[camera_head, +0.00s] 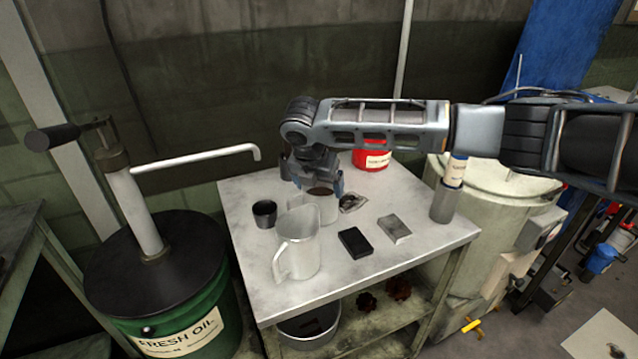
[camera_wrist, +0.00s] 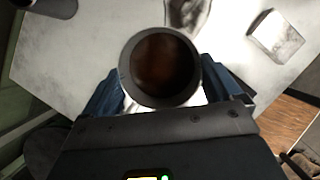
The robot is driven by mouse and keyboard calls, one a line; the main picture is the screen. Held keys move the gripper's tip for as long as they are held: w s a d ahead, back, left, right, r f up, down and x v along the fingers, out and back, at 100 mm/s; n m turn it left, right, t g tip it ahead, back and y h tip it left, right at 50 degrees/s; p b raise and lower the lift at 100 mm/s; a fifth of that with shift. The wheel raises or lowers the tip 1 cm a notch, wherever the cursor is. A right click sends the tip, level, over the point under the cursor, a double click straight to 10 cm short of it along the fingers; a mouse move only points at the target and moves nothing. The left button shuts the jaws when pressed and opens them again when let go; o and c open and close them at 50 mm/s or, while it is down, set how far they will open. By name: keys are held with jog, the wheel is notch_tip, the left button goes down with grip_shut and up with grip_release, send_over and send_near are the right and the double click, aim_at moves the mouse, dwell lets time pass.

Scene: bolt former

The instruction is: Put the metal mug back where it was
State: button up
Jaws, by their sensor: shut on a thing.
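The metal mug (camera_head: 328,208) is a small light-grey cup with dark brown contents, behind the metal pitcher on the grey table. In the wrist view the mug (camera_wrist: 127,72) is seen from above, its round rim between my blue fingers. My gripper (camera_head: 317,186) points down from above and is shut on the mug; it also shows in the wrist view (camera_wrist: 158,90). The mug looks upright. I cannot tell whether its base touches the table, since the pitcher hides part of it.
On the table (camera_head: 435,232) stand a metal pitcher (camera_head: 303,250) in front of the mug, a black cup (camera_head: 264,214) to its left, a black box (camera_head: 355,242), a grey block (camera_head: 394,229), a grey cylinder (camera_head: 443,204) and a red can (camera_head: 371,159). The front right corner is clear.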

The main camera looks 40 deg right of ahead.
jog(key=shift+f, duration=0.15)
jog(key=o, duration=1.3)
jog(key=v, duration=1.2)
jog(key=shift+b, duration=0.3)
